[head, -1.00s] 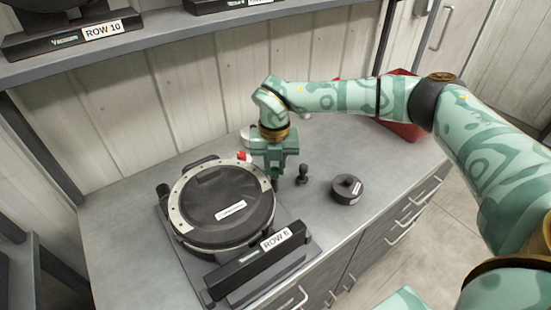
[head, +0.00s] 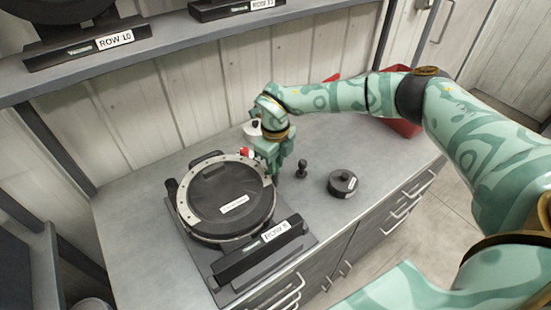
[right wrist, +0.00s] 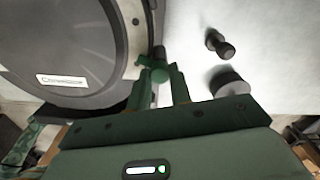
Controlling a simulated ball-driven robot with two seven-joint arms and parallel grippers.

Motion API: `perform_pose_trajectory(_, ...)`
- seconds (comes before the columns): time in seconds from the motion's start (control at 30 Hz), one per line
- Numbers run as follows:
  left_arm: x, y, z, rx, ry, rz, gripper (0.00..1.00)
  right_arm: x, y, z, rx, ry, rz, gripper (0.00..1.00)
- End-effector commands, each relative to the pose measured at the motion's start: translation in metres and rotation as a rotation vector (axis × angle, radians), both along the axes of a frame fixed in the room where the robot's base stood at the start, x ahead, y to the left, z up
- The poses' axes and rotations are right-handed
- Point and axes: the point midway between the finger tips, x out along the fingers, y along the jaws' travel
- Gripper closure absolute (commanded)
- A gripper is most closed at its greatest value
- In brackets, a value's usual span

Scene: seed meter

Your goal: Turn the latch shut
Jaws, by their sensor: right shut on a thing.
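The seed meter (head: 228,190), a round black lidded housing with a pale ring, lies on its dark stand on the grey bench. It also fills the upper left of the right wrist view (right wrist: 70,45). My right gripper (head: 275,173) is at the ring's right edge. In the right wrist view its fingers (right wrist: 159,88) are shut on a small knob-like part, which looks like the latch (right wrist: 158,68), beside the housing's rim. The fingers partly hide it, so I cannot tell its exact angle. My left gripper is not in view.
A small black knob (head: 302,168) and a black round weight-like piece (head: 343,186) stand right of my gripper. A red and white part (head: 246,153) and a white object (head: 252,129) are behind. A red bin (head: 404,126) stands at the back right. The bench's front right is clear.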

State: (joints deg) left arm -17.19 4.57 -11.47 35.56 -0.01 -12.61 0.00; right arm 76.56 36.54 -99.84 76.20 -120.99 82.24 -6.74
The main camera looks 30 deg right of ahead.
Motion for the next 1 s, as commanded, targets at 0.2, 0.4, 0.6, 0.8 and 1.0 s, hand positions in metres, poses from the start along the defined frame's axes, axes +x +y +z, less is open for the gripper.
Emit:
perform_pose_trajectory(0.2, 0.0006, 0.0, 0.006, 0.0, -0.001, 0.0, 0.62, 0.0011, -0.0005, 0.0021, 0.0, -0.004, 0.105, 1.0)
perform_pose_trajectory(0.4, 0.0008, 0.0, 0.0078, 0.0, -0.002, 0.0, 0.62, 0.0013, -0.0003, 0.0017, 0.001, -0.004, 0.156, 1.0)
perform_pose_trajectory(0.6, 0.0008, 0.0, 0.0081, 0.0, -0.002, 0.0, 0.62, 0.0013, -0.0003, 0.0014, 0.001, -0.004, 0.171, 1.0)
perform_pose_trajectory(0.8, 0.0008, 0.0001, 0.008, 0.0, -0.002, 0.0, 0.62, 0.0012, -0.0003, 0.0013, 0.0, -0.004, 0.171, 1.0)
perform_pose_trajectory(1.0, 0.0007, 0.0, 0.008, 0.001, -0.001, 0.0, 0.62, 0.001, -0.0004, 0.001, 0.0, -0.002, 0.17, 0.57)
